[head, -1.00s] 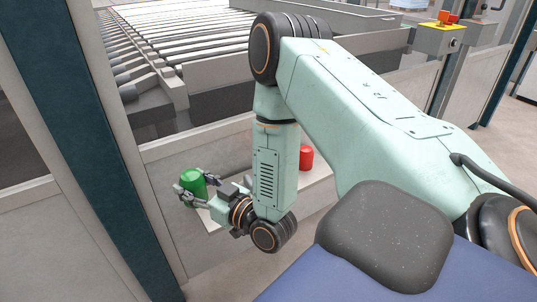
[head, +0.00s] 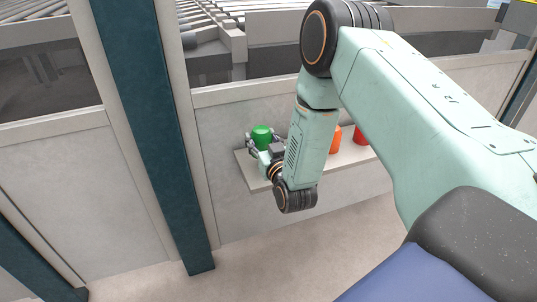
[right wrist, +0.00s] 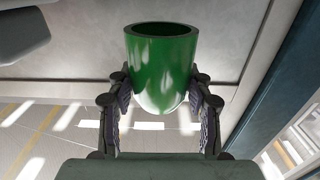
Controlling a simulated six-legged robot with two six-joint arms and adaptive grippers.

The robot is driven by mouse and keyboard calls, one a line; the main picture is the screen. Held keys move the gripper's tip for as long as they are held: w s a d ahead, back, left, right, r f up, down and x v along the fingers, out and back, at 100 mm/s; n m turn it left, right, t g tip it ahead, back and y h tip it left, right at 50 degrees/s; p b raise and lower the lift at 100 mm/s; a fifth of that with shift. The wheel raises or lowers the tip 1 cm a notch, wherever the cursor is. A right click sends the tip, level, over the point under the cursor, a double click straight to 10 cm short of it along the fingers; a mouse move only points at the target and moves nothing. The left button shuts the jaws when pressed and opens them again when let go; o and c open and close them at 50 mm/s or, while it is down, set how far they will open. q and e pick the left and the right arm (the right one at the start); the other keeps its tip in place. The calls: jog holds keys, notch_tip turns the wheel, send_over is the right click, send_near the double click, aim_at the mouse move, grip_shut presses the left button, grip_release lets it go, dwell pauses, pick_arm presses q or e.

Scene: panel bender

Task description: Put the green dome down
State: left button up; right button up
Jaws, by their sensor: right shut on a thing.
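The green dome (head: 262,136) is at the left end of a light shelf (head: 246,170) in the head view. My right gripper (head: 263,146) is shut on it, with fingers on both sides. In the right wrist view the dome (right wrist: 160,60) sits between the two fingers (right wrist: 160,95), its hollow rim toward the picture top and its rounded end toward the bottom. The gripper hides the dome's lower part in the head view, so I cannot tell whether it touches the shelf. My left gripper is not in view.
An orange object (head: 335,140) and a red object (head: 360,136) stand on the shelf to the right, beyond my right forearm. A grey panel (head: 228,125) rises behind the shelf. A dark teal post (head: 160,130) stands to the left.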

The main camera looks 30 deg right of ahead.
aim_at(261, 150)
jog(key=shift+s+a+f, duration=0.1)
jog(key=shift+a+f, duration=0.05)
jog(key=shift+f, duration=0.35)
notch_tip(261, 150, down, 2)
jog(key=shift+f+b, duration=0.2)
jog(key=shift+b, duration=0.7)
jog(key=shift+f, duration=0.3)
jog(key=shift+r, duration=0.15)
jog(key=shift+s, duration=0.1)
jog(key=o, duration=0.8)
jog(key=shift+f, duration=0.3)
jog(key=o, duration=0.3)
jog(key=shift+r, duration=0.15)
